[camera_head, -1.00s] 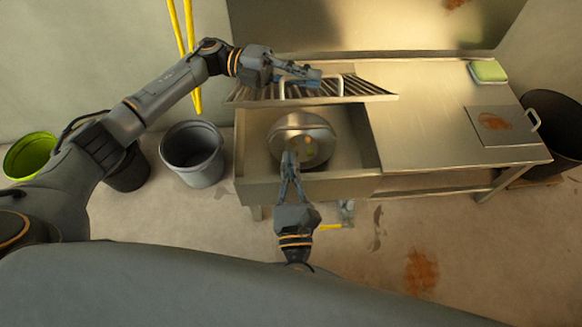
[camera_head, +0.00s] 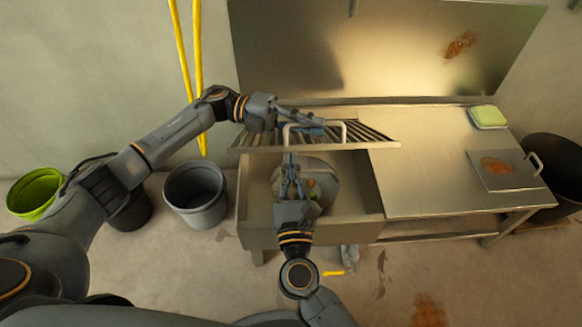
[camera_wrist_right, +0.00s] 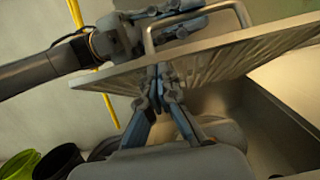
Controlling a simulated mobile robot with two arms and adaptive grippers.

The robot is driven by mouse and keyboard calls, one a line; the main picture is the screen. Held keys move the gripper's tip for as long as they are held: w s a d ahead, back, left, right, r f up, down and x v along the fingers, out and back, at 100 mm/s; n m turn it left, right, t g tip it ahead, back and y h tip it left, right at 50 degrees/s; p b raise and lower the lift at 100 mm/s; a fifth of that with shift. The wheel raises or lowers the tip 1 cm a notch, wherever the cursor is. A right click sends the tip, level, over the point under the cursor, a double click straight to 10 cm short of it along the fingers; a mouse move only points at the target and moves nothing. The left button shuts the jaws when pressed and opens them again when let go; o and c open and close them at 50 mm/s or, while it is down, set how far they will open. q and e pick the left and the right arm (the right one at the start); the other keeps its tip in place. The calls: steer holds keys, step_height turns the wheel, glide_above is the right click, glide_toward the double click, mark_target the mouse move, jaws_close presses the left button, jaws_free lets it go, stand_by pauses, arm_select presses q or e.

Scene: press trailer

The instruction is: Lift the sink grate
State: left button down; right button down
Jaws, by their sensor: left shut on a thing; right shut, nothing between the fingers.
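The slatted metal sink grate (camera_head: 368,136) is raised and tilted over the back of the sink basin (camera_head: 350,212). Its handle (camera_head: 343,131) stands up from the slats. My left gripper (camera_head: 316,126) is shut on the grate at its handle. My right gripper (camera_head: 290,160) is shut and empty over the basin, its fingers pointing at the grate's front edge. In the right wrist view the grate (camera_wrist_right: 225,58) crosses above and behind the right fingertips (camera_wrist_right: 158,75); I cannot tell whether they touch it.
A round metal vessel (camera_head: 328,188) with small items sits in the basin, partly hidden by my right gripper. The steel counter (camera_head: 425,150) to the right carries a green-and-white sponge-like block (camera_head: 488,117) and a handled square plate (camera_head: 505,170). Buckets (camera_head: 196,193) stand on the floor left.

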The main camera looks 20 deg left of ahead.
steer(key=shift+w+a+r, duration=0.15)
steer(key=shift+w+r, duration=0.3)
steer(key=shift+r, duration=0.35)
arm_select(q)
steer(key=shift+s+f, duration=0.15)
steer(key=shift+f, duration=0.1)
arm_select(e)
steer(key=shift+w+r, duration=0.15)
steer(key=shift+r, duration=0.2)
arm_select(q)
steer(key=c, duration=1.4)
jaws_free()
